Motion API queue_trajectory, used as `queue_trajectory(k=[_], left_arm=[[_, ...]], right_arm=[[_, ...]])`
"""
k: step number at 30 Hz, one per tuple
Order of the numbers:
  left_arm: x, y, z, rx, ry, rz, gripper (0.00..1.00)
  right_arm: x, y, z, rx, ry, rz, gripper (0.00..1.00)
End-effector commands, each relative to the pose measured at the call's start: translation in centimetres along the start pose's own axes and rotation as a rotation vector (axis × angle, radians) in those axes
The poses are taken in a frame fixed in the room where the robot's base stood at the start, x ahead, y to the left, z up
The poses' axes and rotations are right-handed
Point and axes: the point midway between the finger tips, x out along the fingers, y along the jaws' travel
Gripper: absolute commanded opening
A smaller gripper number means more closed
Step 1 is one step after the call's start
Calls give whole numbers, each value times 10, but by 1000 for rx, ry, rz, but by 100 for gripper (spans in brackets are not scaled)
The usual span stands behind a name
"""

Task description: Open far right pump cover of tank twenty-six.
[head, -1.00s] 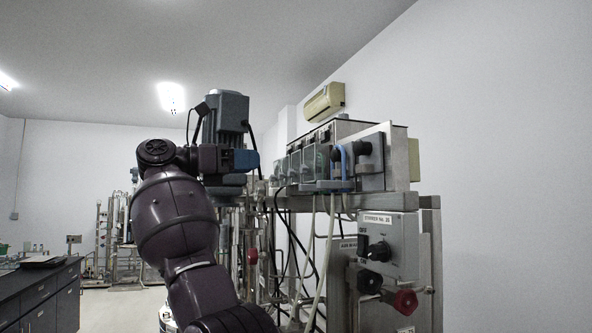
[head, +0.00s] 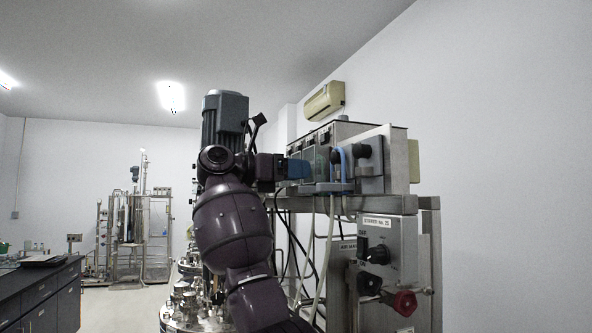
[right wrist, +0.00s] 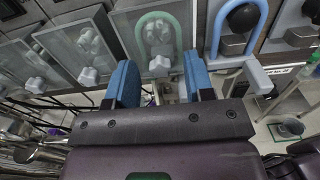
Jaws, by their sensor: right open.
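A row of pumps with clear covers sits on the steel rack at right in the head view. In the head view my right gripper (head: 299,169) reaches in from the left and partly hides the covers. My left gripper is not in view.
Right of that cover is a pump head with a blue tube (right wrist: 262,25) and a black knob, with no clear cover seen closed over it. More covers (right wrist: 85,48) stand left. Below are hoses and a control box (head: 387,250) with a stirrer label and red knob.

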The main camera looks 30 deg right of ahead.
Motion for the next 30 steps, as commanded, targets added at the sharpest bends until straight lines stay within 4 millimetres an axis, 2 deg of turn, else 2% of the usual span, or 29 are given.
queue_trajectory(k=[10, 19, 30], left_arm=[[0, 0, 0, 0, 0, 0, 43], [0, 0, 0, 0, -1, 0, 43], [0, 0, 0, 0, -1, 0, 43]], right_arm=[[3, 0, 0, 0, -1, 1, 47], [2, 0, 0, 0, -1, 1, 1], [5, -1, 1, 0, 10, 1, 0]])
